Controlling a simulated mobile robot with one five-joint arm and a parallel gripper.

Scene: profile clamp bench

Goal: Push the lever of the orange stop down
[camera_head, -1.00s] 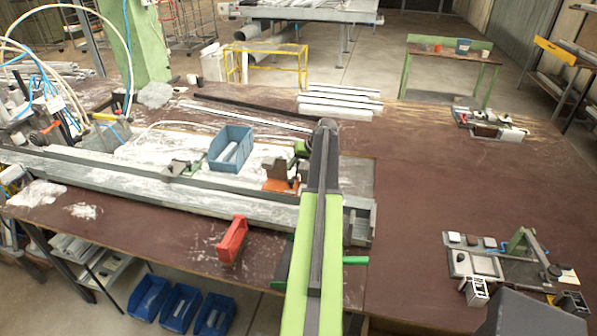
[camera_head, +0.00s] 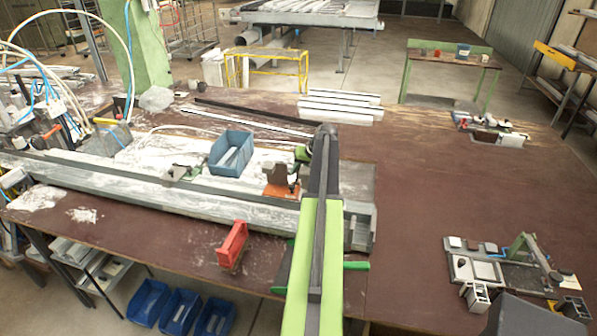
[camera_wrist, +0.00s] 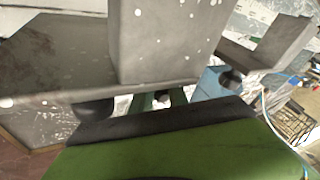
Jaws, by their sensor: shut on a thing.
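The orange stop (camera_head: 285,193) sits on the long grey profile rail near the rail's right end, in the head view. Dark brown parts (camera_head: 276,175) stand on it; I cannot tell exactly where its lever begins. My gripper (camera_head: 301,156) is low at the stop's right side, partly hidden by my own arm, and is shut on the lever. The contact itself is hidden in the head view. In the wrist view, grey speckled blocks fill the upper part above my green gripper body, and the orange of the stop does not show.
A blue bin (camera_head: 231,152) stands just behind the rail, left of the stop. White profiles (camera_head: 340,105) lie at the back. A small fixture (camera_head: 510,262) is at right; the brown table (camera_head: 430,190) between is clear.

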